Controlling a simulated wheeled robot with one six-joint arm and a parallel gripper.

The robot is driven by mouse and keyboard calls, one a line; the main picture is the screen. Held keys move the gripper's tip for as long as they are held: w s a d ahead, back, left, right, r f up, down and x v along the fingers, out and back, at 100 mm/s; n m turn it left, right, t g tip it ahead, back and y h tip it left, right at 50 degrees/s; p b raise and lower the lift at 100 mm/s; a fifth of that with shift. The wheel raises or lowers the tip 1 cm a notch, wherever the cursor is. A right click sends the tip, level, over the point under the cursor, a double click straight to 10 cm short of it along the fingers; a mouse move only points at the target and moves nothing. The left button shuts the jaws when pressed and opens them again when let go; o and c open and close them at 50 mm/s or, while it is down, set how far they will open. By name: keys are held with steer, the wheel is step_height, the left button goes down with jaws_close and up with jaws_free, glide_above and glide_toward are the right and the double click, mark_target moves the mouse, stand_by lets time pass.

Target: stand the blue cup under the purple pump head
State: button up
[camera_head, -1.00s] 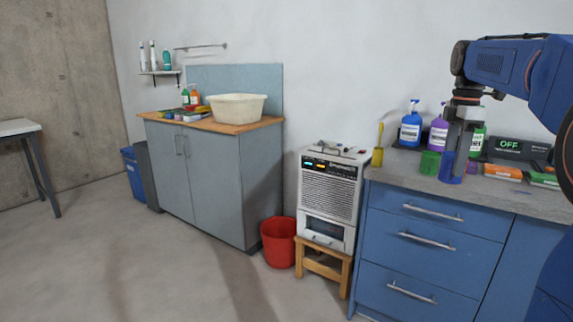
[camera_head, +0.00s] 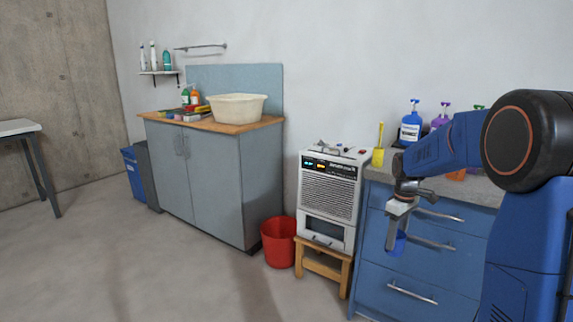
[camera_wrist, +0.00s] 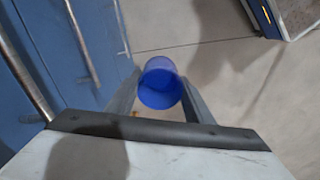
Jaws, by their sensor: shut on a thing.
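The blue cup (camera_head: 398,243) is in my gripper (camera_head: 395,238), held in front of the blue drawer unit below counter height. In the wrist view the cup (camera_wrist: 160,84) sits between the two fingers of my gripper (camera_wrist: 159,92), which are shut on it. The purple pump bottle (camera_head: 440,118) stands on the counter at the back, between a blue pump bottle (camera_head: 411,122) and a green one. My arm hides its lower part and the counter in front of it. The green pump bottle shows only its top (camera_head: 479,107).
A yellow cup with a brush (camera_head: 378,157) stands at the counter's left end. The drawer handles (camera_head: 430,242) stick out close to my gripper. A white appliance (camera_head: 330,198) on a wooden stool and a red bucket (camera_head: 279,241) stand left of the drawers. The floor in front is clear.

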steer(key=w+a+f+m, duration=0.2)
steer(key=w+f+m, duration=0.1)
steer(key=f, duration=0.7)
steer(key=w+a+f+m, duration=0.2)
steer(key=a+f, duration=0.1)
steer(key=f, duration=0.6)
steer(key=w+a+f+m, duration=0.2)
steer(key=w+f+m, duration=0.1)
steer(key=f, duration=0.7)
steer(key=s+f, duration=0.6)
steer(key=f, duration=0.2)
steer(key=shift+s+a+f, duration=0.2)
steer(key=shift+a+f, duration=0.05)
steer(key=shift+f, duration=0.1)
